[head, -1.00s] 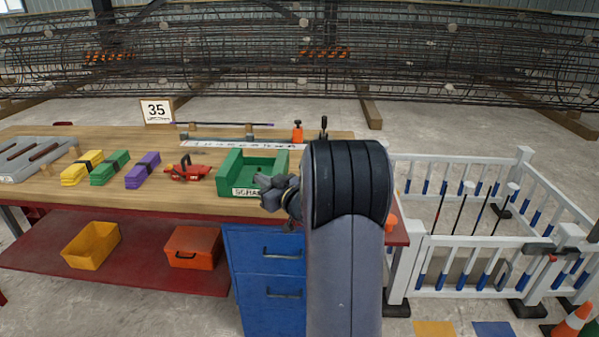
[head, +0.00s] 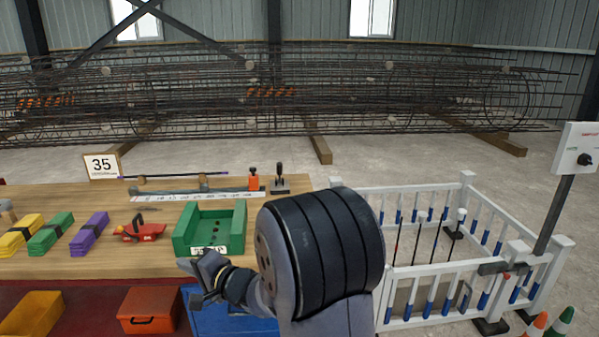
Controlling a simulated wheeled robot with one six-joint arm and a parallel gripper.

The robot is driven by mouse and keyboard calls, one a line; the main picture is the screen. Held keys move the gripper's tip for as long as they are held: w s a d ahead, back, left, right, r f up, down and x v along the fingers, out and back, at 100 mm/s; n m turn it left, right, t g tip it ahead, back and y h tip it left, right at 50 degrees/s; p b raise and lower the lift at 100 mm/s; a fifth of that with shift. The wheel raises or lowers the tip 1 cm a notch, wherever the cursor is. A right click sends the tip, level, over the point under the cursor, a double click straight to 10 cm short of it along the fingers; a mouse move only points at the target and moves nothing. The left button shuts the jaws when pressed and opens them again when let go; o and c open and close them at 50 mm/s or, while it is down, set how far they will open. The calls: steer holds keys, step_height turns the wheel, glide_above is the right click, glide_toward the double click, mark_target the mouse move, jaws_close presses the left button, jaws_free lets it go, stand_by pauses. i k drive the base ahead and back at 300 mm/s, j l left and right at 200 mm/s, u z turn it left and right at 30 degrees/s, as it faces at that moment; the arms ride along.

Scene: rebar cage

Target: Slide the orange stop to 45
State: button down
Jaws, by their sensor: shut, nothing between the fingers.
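The orange stop (head: 254,181) stands upright near the right end of a white ruler strip (head: 190,195) at the back of the workbench. The marks on the strip are too small to read. A thin dark bar (head: 172,178) lies on supports behind the strip, left of the stop. My gripper (head: 193,279) is shut and empty, in front of the green scrap bin and well short of the stop. My arm hides part of the bench's right side.
A green bin (head: 212,228) lies between my gripper and the ruler. A black-handled device (head: 280,180) stands right of the stop. Red pliers-like tool (head: 139,231) and purple, green and yellow bundles lie left. A white fence (head: 440,240) stands right.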

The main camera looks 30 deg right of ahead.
mark_target(253, 178)
steer(key=i+z, duration=0.2)
steer(key=z, duration=0.2)
steer(key=i+z, duration=0.2)
steer(key=z, duration=0.25)
steer(key=i+j+z, duration=0.2)
steer(key=z, duration=0.2)
steer(key=i+j, duration=0.5)
